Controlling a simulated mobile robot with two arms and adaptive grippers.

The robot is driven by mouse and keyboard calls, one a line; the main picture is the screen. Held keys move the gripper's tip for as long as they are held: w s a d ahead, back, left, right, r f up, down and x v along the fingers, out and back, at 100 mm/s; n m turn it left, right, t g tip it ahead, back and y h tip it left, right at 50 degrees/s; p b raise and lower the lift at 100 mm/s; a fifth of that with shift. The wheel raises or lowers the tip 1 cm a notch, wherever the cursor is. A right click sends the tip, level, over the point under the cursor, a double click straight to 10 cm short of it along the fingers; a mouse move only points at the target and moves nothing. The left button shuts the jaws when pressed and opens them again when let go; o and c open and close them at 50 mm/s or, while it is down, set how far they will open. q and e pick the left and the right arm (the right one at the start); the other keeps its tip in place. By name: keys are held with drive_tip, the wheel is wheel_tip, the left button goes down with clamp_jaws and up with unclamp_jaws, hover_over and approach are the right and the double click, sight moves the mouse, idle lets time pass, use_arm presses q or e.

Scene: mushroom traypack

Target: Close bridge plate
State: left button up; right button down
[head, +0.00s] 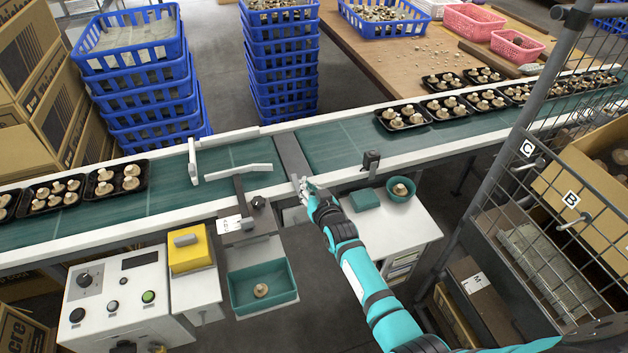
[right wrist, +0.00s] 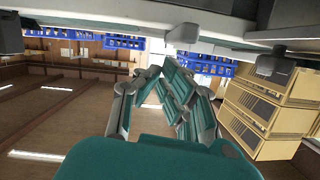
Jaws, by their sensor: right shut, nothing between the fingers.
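The bridge plate (head: 292,156) is a dark grey strip between the two green conveyor belts. I cannot tell for sure whether it lies fully flat. My right gripper (head: 304,187) is at the near end of this strip, by the white front rail. It is shut and empty, and its fingers also show in the right wrist view (right wrist: 172,82) beneath a conveyor edge. Whether it touches the plate is unclear. My left gripper is not in view.
Black mushroom trays sit on the left belt (head: 153,200) and right belt (head: 345,143). A small sensor post (head: 371,162) and a green bowl (head: 401,190) are right of my gripper. A green bin (head: 262,304) stands below left. A wire cage (head: 520,150) is at right.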

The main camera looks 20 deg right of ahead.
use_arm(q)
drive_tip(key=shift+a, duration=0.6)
use_arm(e)
drive_tip(key=shift+a+f, duration=0.45)
drive_tip(key=shift+a, duration=0.25)
